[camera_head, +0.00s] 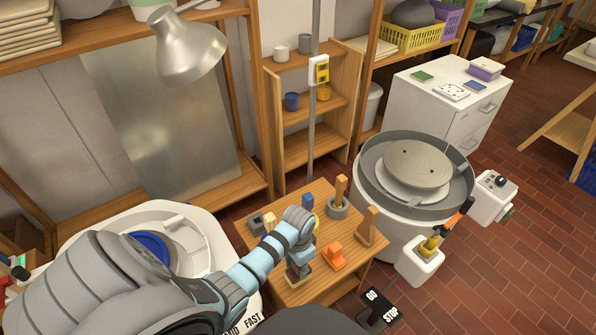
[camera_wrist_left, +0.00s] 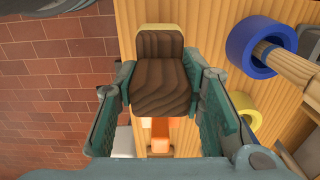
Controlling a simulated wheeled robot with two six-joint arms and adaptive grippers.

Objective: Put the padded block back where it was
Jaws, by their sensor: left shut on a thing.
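My left gripper (camera_head: 298,266) is over the small wooden table, its fingers pointing down. In the left wrist view the gripper (camera_wrist_left: 160,100) is shut on a dark brown wood-grained block (camera_wrist_left: 160,75) with a pale yellow strip along its far edge; I take it for the padded block. The block's lower part (camera_head: 297,279) shows below the fingers in the head view, low over the table. I cannot tell whether it touches the tabletop. My right gripper is in neither view.
The small table (camera_head: 352,284) carries an orange piece (camera_head: 333,257) right of the gripper, a wooden stand (camera_head: 369,228), a grey ring holder (camera_head: 338,208) and a blue piece (camera_head: 308,201) behind. A potter's wheel (camera_head: 415,165) stands beyond. A metal lamp (camera_head: 188,50) hangs at upper left.

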